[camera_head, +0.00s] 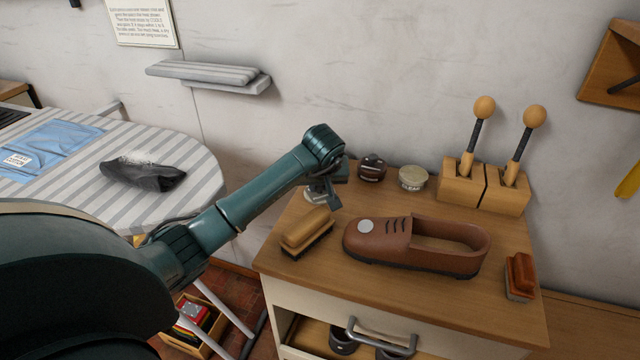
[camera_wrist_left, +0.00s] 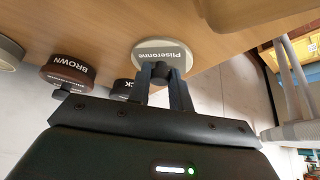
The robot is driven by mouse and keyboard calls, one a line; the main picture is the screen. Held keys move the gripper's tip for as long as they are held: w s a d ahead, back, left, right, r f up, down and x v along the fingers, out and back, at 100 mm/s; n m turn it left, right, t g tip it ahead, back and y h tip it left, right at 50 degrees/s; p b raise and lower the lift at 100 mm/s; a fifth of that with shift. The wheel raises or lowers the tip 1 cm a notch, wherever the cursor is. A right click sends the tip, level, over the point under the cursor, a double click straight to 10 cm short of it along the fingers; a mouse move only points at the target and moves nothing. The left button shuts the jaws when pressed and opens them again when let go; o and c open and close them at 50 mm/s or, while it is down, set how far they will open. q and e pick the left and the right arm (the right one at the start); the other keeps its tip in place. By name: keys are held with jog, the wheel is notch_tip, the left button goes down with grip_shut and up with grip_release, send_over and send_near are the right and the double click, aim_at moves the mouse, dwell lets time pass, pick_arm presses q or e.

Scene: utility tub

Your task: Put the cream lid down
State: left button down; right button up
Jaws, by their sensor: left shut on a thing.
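The cream lid (camera_wrist_left: 162,53), a round pale disc with printed lettering, is at the fingertips of my left gripper (camera_wrist_left: 160,76) in the left wrist view. That gripper is shut on it. In the head view my left gripper (camera_head: 325,192) is low over the left back of the wooden cabinet top (camera_head: 300,215), and a pale edge of the lid (camera_head: 315,198) shows beneath it. I cannot tell whether the lid touches the wood. My right gripper is not in view.
A dark tin (camera_head: 372,167) and a cream tin (camera_head: 412,178) stand at the back. A brush (camera_head: 307,232) lies just in front of my gripper. A brown shoe (camera_head: 375,242) fills the middle, with another brush (camera_head: 520,276) at right. A wooden holder (camera_head: 477,187) stands behind.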

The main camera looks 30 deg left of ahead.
pick_arm(q)
jog(key=shift+f, duration=0.2)
jog(key=c, duration=1.3)
grip_release()
jog(key=shift+r, duration=0.15)
jog(key=shift+r, duration=0.3)
jog(key=v, duration=1.1)
jog(key=shift+s+d+r+p, duration=0.1)
jog(key=shift+s+r+p, duration=0.15)
jog(key=shift+p, duration=0.15)
jog(key=shift+f, duration=0.1)
